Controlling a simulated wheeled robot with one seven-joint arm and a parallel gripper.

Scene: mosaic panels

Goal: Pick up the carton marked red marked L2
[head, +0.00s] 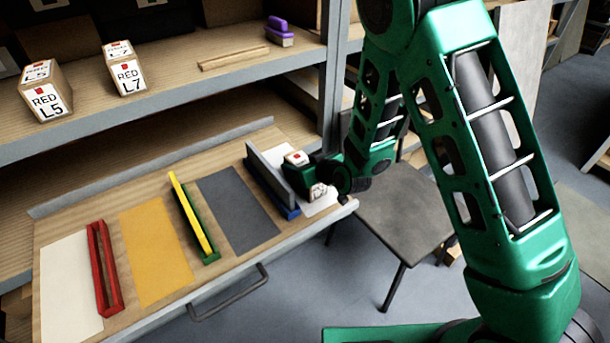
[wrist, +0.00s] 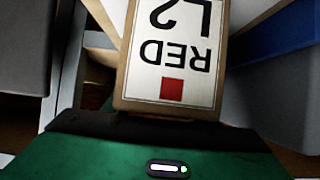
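The carton marked RED L2 (wrist: 166,88) fills the upper middle of the wrist view, its label upside down with a red square. It is right in front of my green gripper body. In the head view, white carton faces with red marks (head: 297,158) show at the right end of the drawer, beside the grey panel and partly hidden by my gripper (head: 318,176). I cannot tell if they belong to one carton. The fingertips are not clear in either view, so I cannot tell whether they touch the carton.
A grey panel (head: 270,168) stands in a blue holder (head: 292,212) close beside the carton. Further left are a yellow panel (head: 190,212) in a green holder and a red holder (head: 105,268). Cartons L5 (head: 47,100) and L7 (head: 127,76) stand on the shelf above.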

